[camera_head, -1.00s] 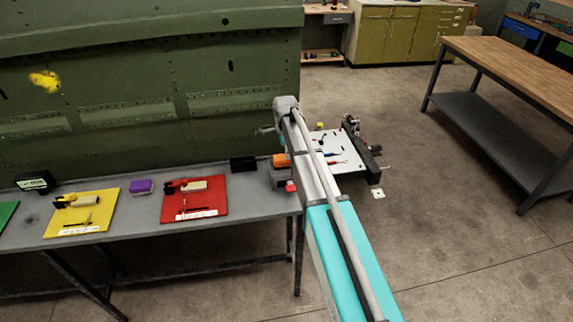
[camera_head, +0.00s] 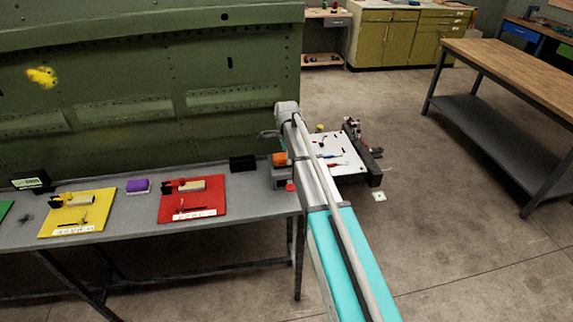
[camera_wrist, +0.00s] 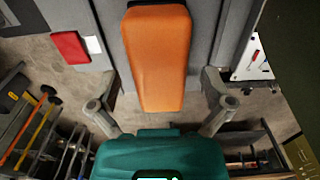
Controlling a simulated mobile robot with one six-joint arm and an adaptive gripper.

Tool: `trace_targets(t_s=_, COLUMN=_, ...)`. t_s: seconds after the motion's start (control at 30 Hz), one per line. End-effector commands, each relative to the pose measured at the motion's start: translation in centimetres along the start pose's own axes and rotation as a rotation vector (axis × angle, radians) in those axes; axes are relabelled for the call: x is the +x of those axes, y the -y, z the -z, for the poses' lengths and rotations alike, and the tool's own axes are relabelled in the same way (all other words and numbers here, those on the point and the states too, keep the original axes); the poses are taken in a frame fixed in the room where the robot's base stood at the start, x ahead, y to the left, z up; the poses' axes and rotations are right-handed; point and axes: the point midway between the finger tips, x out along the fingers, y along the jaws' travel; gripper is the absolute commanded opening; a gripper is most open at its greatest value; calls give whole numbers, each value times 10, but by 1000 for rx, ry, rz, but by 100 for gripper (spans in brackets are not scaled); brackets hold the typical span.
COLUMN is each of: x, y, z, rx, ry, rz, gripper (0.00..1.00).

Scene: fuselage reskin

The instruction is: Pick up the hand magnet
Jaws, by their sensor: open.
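An orange block-like handle, which I take to be the hand magnet (camera_wrist: 156,58), fills the upper middle of the wrist view. In the head view the orange part (camera_head: 279,159) sits over a grey body at the right end of the grey bench, partly behind my arm. My gripper (camera_wrist: 160,90) is open in the wrist view. One finger is on each side of the orange handle, with visible gaps and no contact. The handle's far end and underside are hidden.
The grey bench (camera_head: 248,201) holds a red board (camera_head: 207,207), a yellow board (camera_head: 62,224), a purple block (camera_head: 138,186) and a black block (camera_head: 243,163). A green fuselage panel (camera_head: 150,90) stands behind. A white tray (camera_head: 347,153) with small tools lies right of my arm.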

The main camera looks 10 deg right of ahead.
Motion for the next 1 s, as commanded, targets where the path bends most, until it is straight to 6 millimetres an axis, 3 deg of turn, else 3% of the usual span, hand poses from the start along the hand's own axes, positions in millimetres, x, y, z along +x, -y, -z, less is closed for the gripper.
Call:
trace_targets(t_s=0.23, x=18, y=0, z=0, rx=0, ry=0, rz=0, gripper=100)
trace_targets(t_s=0.9, x=18, y=0, z=-1, rx=0, ry=0, rz=0, gripper=100)
trace_targets(t_s=0.93, x=18, y=0, z=-1, rx=0, ry=0, rz=0, gripper=98)
trace_targets(t_s=1.0, x=18, y=0, z=-1, rx=0, ry=0, rz=0, gripper=85)
